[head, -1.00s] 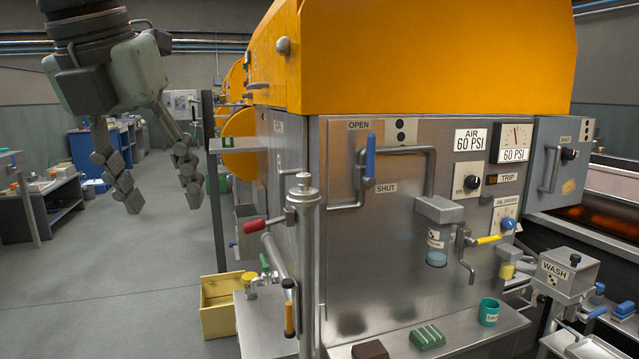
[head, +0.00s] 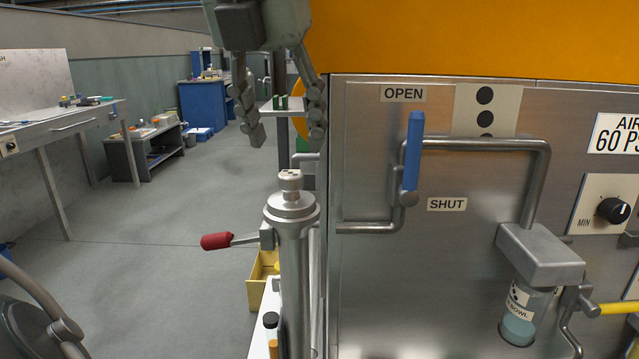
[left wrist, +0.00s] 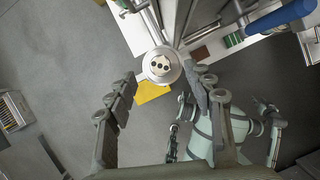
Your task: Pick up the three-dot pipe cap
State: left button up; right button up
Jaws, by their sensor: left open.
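The three-dot pipe cap (head: 291,182) is a small metal cap on top of a vertical steel pipe (head: 294,270) at the machine's left front corner. In the left wrist view the cap (left wrist: 159,65) shows its round top with three dark dots. My left gripper (head: 286,138) is open and empty, fingers pointing down, above the cap in the head view. In the left wrist view the cap lies between and just beyond the fingertips (left wrist: 160,77); no contact shows.
A red-handled lever (head: 217,241) sticks out left from the pipe. The steel machine panel (head: 450,270) with a blue-handled valve (head: 413,152) stands close on the right. A yellow bin (head: 257,279) is behind the pipe. The floor (head: 150,260) to the left is open.

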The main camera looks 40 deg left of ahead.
aim_at(291, 173)
pick_arm(q)
jog(key=x, duration=0.6)
jog(key=shift+s+a+f, duration=0.1)
jog(key=shift+s+f, duration=0.05)
jog(key=shift+f, duration=0.35)
jog(key=shift+c, duration=0.2)
grip_shut()
pick_arm(e)
jog(key=shift+s+f, duration=0.5)
jog(key=shift+f, duration=0.2)
